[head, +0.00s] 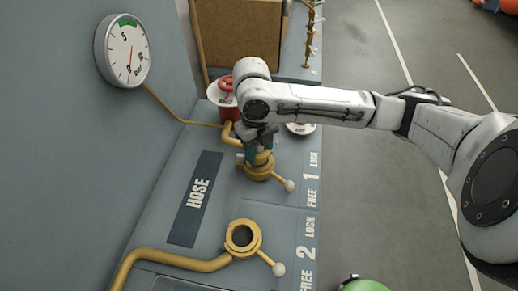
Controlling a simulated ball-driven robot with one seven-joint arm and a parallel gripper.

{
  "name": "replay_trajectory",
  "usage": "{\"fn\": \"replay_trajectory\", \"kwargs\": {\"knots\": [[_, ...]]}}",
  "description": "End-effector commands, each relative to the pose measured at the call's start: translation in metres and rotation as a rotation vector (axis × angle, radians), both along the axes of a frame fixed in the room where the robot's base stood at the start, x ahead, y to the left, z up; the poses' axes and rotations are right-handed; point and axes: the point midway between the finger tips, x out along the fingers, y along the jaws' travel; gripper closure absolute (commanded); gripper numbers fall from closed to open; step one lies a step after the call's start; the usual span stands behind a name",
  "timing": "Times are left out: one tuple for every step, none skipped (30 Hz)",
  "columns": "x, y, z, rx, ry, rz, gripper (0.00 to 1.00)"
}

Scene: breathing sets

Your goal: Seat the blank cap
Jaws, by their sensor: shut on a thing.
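My gripper (259,147) points down over port 1, its teal fingers shut on a small brass-coloured piece (262,157). The fingers hide much of this piece, and I cannot tell for sure that it is the blank cap. Port 1 (255,173) is a brass ring with a lever ending in a white ball (290,186). The held piece is at or just above the ring; I cannot tell whether they touch. Port 2 (242,238) is an open brass ring with a dark bore, and its white-balled lever (278,269) points to the lower right.
A red-topped fitting (226,97) on a white disc stands behind my gripper. Another white disc (301,129) is partly hidden under my arm. A pressure gauge (122,50) hangs on the left wall. A brass pipe (170,259) runs to port 2. Grey floor (395,200) lies right.

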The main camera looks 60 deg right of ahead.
Motion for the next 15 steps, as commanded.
{"fn": "replay_trajectory", "kwargs": {"knots": [[0.0,0.0,-0.002,0.0,-0.001,0.0,0.93],[0.0,0.0,-0.003,0.0,-0.001,0.0,0.93],[0.0,0.0,-0.004,0.0,-0.001,0.0,0.93],[0.0,0.0,-0.004,0.0,-0.001,0.0,0.93],[0.0,0.0,-0.005,0.0,-0.001,0.0,0.93],[0.0,0.0,-0.006,0.0,-0.001,0.0,0.93],[0.0,0.0,-0.007,0.0,-0.001,0.0,0.93],[0.0,0.0,-0.007,0.0,-0.001,0.0,0.93],[0.0,0.0,-0.008,-0.001,0.0,0.0,0.93],[0.0,0.0,-0.009,-0.001,0.0,0.0,0.93],[0.0,0.0,-0.01,-0.001,0.0,0.0,0.93],[0.0,0.0,-0.01,-0.001,0.0,0.0,0.93],[0.0,0.0,-0.011,-0.001,0.0,0.0,0.93],[0.0,0.0,-0.012,-0.001,0.0,0.0,0.93],[0.0,0.0,-0.013,-0.001,0.0,0.0,0.93]]}}
